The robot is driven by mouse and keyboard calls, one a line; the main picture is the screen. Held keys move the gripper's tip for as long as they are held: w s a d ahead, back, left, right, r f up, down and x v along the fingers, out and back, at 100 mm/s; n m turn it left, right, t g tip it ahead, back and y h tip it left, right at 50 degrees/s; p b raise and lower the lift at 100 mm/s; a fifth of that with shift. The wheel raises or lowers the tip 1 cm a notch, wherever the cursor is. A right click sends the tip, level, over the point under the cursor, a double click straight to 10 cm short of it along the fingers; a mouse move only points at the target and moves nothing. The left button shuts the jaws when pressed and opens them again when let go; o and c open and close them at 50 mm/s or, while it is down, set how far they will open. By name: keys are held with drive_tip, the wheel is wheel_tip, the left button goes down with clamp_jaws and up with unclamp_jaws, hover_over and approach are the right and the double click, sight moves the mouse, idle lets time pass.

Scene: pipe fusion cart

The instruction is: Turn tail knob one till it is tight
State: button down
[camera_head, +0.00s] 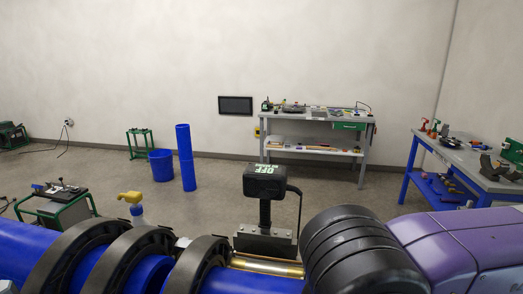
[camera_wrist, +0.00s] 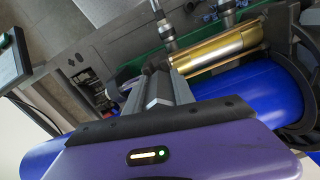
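My gripper is hidden behind my dark and purple arm links in that view. In the wrist view, the grey fingers of my gripper (camera_wrist: 158,85) sit close together in front of the purple housing. Dark machine parts lie around their tips. Whether they hold anything is unclear.
A blue pipe (camera_head: 250,283) runs through dark clamp rings (camera_head: 205,262). A brass-coloured cylinder (camera_head: 267,266) lies beside them and also shows in the wrist view (camera_wrist: 215,50). A black box labelled OFF (camera_head: 264,181) stands upright behind. Workbenches (camera_head: 318,118) stand further back, with open floor between.

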drive_tip(key=shift+f+m+b, duration=0.25)
drive_tip(key=shift+m+b, duration=0.45)
drive_tip(key=shift+b, duration=0.4)
drive_tip(key=shift+r+m+b, duration=0.1)
drive_tip(key=shift+m+b, duration=0.4)
drive_tip(key=shift+b, duration=0.05)
drive_tip(key=shift+r+m, duration=0.15)
drive_tip(key=shift+m, duration=0.15)
drive_tip(key=shift+w+f+m+b, duration=0.1)
drive_tip(key=shift+f+m+b, duration=0.15)
drive_tip(key=shift+m+b, duration=0.95)
drive_tip(key=shift+b, duration=0.3)
drive_tip(key=shift+r+m, duration=0.2)
drive_tip(key=shift+m, duration=0.1)
